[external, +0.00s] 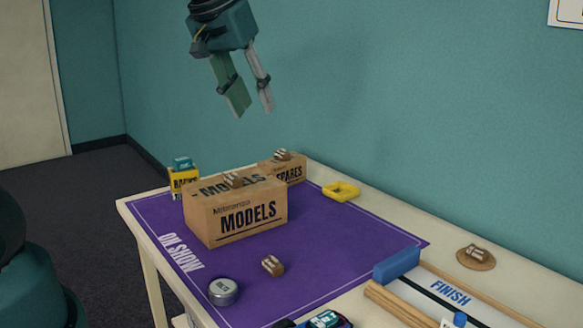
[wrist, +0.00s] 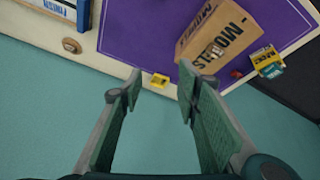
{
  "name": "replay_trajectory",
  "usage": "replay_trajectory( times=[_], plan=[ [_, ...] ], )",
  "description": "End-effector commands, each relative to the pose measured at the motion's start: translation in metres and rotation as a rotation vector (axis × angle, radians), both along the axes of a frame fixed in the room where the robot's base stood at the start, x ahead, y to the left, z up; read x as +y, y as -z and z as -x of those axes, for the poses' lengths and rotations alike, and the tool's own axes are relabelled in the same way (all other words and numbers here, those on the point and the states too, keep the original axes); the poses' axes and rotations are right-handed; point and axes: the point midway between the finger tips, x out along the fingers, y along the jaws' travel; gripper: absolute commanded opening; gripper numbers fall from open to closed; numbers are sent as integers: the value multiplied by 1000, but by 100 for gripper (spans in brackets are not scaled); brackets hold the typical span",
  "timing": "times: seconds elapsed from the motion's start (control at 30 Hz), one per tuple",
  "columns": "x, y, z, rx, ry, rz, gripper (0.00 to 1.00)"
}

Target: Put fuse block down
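My gripper (external: 254,108) hangs high above the back of the table, its two fingers apart with nothing between them; they also show in the wrist view (wrist: 160,72). I cannot tell for sure which thing is the fuse block. Several small brown pieces with pale stripes look alike: one on the purple cloth (external: 272,265), one on the MODELS box (external: 233,180), one on the SPARES box (external: 282,155) and one on a round wooden disc (external: 477,252). A small teal block (external: 182,163) sits on a yellow box (external: 183,180).
The MODELS box (external: 235,222) stands on the purple cloth (external: 345,245). A yellow tray (external: 341,191) lies near the back edge, and a grey round tin (external: 223,291) near the front. A blue block (external: 397,264) and the FINISH track (external: 450,292) are at right.

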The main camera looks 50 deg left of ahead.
Motion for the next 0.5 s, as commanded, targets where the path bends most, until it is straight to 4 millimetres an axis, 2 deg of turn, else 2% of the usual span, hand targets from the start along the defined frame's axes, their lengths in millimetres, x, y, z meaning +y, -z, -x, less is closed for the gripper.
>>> replay_trajectory(
  times=[0.1,0.5],
  plan=[
    [-19,0,18,-21,60,-19,33],
    [-71,10,74,-96,255,-87,33]
  ],
)
